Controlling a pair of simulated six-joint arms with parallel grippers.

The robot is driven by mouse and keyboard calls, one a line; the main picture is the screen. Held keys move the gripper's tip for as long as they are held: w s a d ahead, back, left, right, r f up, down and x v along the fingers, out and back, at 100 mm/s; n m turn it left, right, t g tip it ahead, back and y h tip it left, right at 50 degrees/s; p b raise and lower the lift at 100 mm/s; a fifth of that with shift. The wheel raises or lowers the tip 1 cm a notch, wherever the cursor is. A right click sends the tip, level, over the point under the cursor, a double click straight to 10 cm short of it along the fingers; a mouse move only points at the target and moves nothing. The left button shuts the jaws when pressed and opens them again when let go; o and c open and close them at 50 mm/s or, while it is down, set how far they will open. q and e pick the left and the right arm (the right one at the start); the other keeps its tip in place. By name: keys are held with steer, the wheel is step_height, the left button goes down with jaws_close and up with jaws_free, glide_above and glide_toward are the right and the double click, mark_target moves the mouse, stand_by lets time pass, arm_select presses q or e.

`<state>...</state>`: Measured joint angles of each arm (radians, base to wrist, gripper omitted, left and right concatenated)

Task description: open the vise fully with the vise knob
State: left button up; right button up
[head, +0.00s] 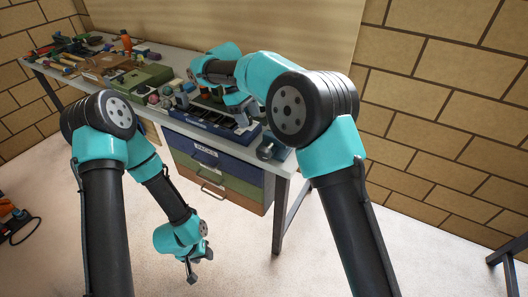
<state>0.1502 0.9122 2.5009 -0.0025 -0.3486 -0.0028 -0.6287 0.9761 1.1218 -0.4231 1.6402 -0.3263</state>
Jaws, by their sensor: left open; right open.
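A small blue-grey vise (268,148) sits at the right front corner of the workbench (283,160). Its jaw gap and its knob are too small to make out. My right gripper (246,116) is open over the bench, a little behind and to the left of the vise in the picture. No contact with the vise shows. My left gripper (193,274) is open and empty. It hangs low in front of the bench, over the pale floor, well away from the vise.
A blue divided tray (200,125) lies left of the vise. Green boxes (143,80), tools and small parts crowd the bench further left. Drawers (215,170) hang under the bench. A brick wall (440,110) stands at the right.

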mark_target(262, 151)
steer(key=x, duration=1.4)
steer(key=shift+f, duration=0.25)
steer(key=c, duration=0.9)
steer(key=shift+c, duration=0.2)
steer(key=shift+h, duration=0.3)
steer(key=h, duration=0.1)
steer(key=g+h, duration=0.1)
steer(key=shift+w+a+g+h, duration=0.1)
steer(key=shift+a+g+h, duration=0.1)
steer(key=shift+g+h, duration=0.1)
steer(key=shift+w+a+g+h, duration=0.1)
steer(key=shift+g+h, duration=0.7)
steer(key=shift+h, duration=0.7)
